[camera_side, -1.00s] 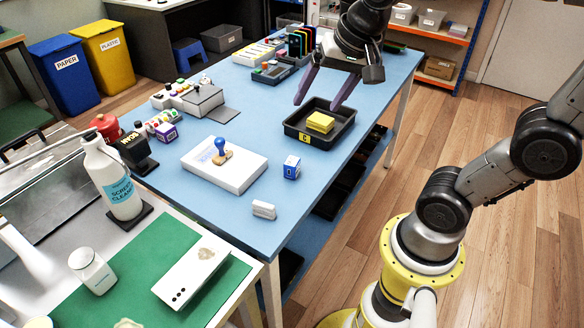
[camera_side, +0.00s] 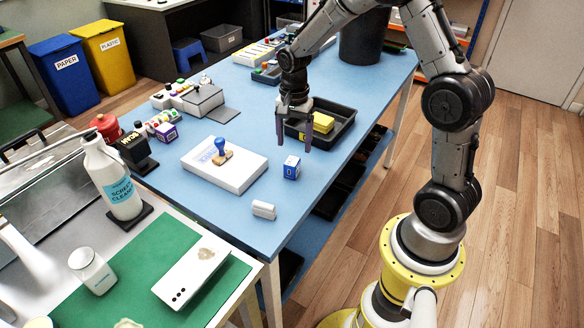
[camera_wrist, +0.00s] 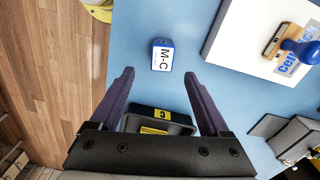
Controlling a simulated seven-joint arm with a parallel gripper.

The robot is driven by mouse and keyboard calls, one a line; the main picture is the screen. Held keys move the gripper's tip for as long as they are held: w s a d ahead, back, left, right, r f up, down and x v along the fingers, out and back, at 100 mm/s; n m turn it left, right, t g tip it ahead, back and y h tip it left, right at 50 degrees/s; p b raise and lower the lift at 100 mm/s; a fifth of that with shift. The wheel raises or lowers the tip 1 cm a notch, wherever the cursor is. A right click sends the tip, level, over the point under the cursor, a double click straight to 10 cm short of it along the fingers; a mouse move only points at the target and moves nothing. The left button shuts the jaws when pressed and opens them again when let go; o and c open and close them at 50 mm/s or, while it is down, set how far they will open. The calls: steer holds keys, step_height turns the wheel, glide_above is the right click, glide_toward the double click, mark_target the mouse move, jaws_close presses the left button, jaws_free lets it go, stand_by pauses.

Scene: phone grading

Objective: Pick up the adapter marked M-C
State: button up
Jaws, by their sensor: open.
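The adapter marked M-C (camera_wrist: 162,56) is a small blue and white block with M-C printed on its white face. It lies alone on the blue table in the wrist view, beyond my fingertips. In the side view the same adapter (camera_side: 291,167) sits right of the white box. My gripper (camera_side: 293,142) is open and empty, pointing down above the table, just behind the adapter and by the black tray. In the wrist view my gripper's fingers (camera_wrist: 159,76) are spread wide, with the adapter ahead of the gap between them.
A black tray (camera_side: 337,136) marked C holds yellow blocks (camera_side: 323,122). A white box (camera_side: 225,178) carries a blue-handled stamp (camera_side: 221,152). A white block (camera_side: 263,210) lies nearer the table's front edge. Bare blue table surrounds the adapter.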

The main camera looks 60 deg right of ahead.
mark_target(292, 161)
steer(key=f, duration=0.9)
steer(key=shift+w+a, duration=0.1)
steer(key=shift+a, duration=0.2)
steer(key=shift+r, duration=0.1)
jaws_close()
